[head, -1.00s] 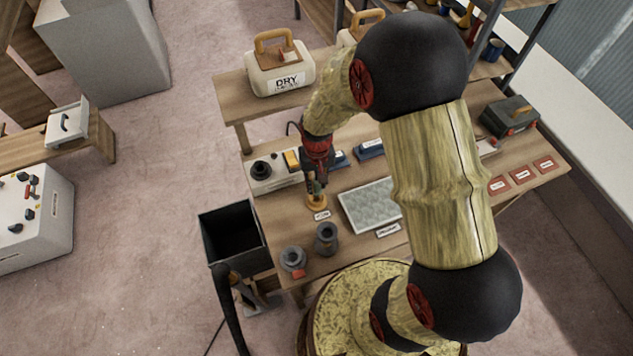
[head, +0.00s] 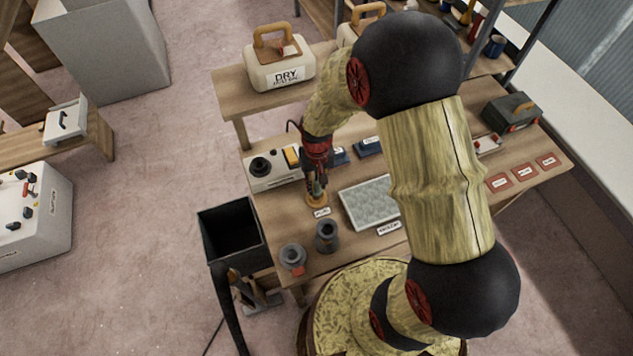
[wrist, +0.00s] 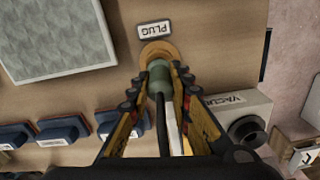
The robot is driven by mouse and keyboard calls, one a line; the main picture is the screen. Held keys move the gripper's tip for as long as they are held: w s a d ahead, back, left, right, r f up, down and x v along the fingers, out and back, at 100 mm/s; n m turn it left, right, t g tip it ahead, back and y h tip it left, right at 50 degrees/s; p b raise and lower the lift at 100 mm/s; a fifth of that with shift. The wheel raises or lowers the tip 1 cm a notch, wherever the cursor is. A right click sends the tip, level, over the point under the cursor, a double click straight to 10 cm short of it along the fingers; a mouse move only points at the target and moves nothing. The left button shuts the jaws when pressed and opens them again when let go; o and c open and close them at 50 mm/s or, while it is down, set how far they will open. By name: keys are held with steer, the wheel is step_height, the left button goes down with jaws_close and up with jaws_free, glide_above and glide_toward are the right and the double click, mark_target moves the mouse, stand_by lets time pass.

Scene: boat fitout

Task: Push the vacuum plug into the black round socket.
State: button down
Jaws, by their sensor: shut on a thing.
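The vacuum plug (wrist: 158,72) is a grey-green cylinder with a black cable. It stands upright at a round orange-tan holder (wrist: 157,48) beside the "PLUG" label (wrist: 154,29). My gripper (wrist: 160,88) points down with its fingers on both sides of the plug, shut on it. In the head view my gripper (head: 317,184) is at the holder (head: 317,200), and the plug is mostly covered by the fingers. The black round socket (head: 260,166) is on the left end of the pale vacuum box (head: 277,182); it also shows in the wrist view (wrist: 248,131), right of my gripper.
Two dark round fittings (head: 327,235) stand near the bench's front edge. A pale textured panel (head: 370,203) lies right of the holder. Blue blocks (head: 368,147) sit behind. A cream "DRY" canister (head: 280,70) stands on the shelf at the back. A black bin (head: 232,232) is left of the bench.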

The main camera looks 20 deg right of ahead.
steer(key=shift+f+b, duration=0.55)
steer(key=shift+f, duration=0.35)
steer(key=c, duration=1.6)
jaws_free()
steer(key=shift+o, duration=0.2)
steer(key=shift+r, duration=0.15)
step_height(320, 180, up, 12)
steer(key=shift+f, duration=0.1)
steer(key=s+r+n+t+b, duration=0.1)
steer(key=s+r+t+b, duration=0.4)
steer(key=s+r, duration=0.9)
steer(key=s+b, duration=0.2)
steer(key=b, duration=0.1)
steer(key=shift+s+r+n+t+b, duration=0.2)
steer(key=shift+n+t+b, duration=0.1)
